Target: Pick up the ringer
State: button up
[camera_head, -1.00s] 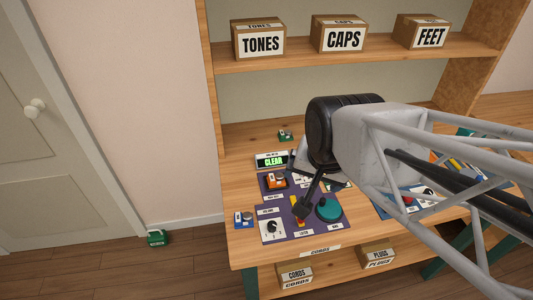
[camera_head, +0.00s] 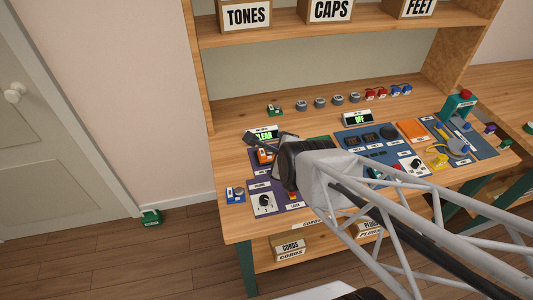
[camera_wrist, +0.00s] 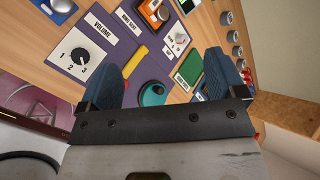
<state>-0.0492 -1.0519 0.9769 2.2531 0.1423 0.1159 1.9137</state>
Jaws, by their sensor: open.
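My gripper (camera_wrist: 163,60) is open and empty, its two blue fingers spread above the purple mat (camera_wrist: 128,48) in the wrist view. In the head view my gripper (camera_head: 256,142) points left, near the CLEAR display (camera_head: 265,134). A teal round piece (camera_wrist: 152,93) lies between and below the fingertips in the wrist view. An orange piece with a grey round top (camera_wrist: 154,12) and a small purple-and-white piece with a round knob (camera_wrist: 180,39) are beyond the fingertips. No readable label tells me which piece is the ringer.
A white VOLUME dial (camera_wrist: 78,56) and a yellow bar (camera_wrist: 135,61) lie on the mat. Several grey round pieces (camera_head: 320,102) line the bench's back. An OFF display (camera_head: 358,118) and a blue mat (camera_head: 350,140) are to the right. The shelf (camera_head: 350,32) overhangs behind.

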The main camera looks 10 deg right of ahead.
aim_at(267, 153)
jog(key=w+f+m+t, duration=0.1)
jog(key=f+m, duration=0.2)
jog(key=m, duration=0.1)
jog(key=w+f+m+t, duration=0.1)
jog(key=w+f+m, duration=0.1)
jog(key=f+m, duration=0.1)
jog(key=w+f+m+t, duration=0.1)
jog(key=f+m, duration=0.2)
jog(key=m, duration=0.1)
jog(key=shift+w+m, duration=0.2)
jog(key=shift+m, duration=0.1)
jog(key=shift+w+f+m+t+h, duration=0.35)
jog(key=shift+f+m, duration=0.2)
jog(key=shift+m, duration=0.25)
jog(key=shift+s, duration=0.1)
jog(key=shift+x, duration=1.3)
jog(key=shift+x, duration=2.55)
jog(key=shift+f, duration=0.1)
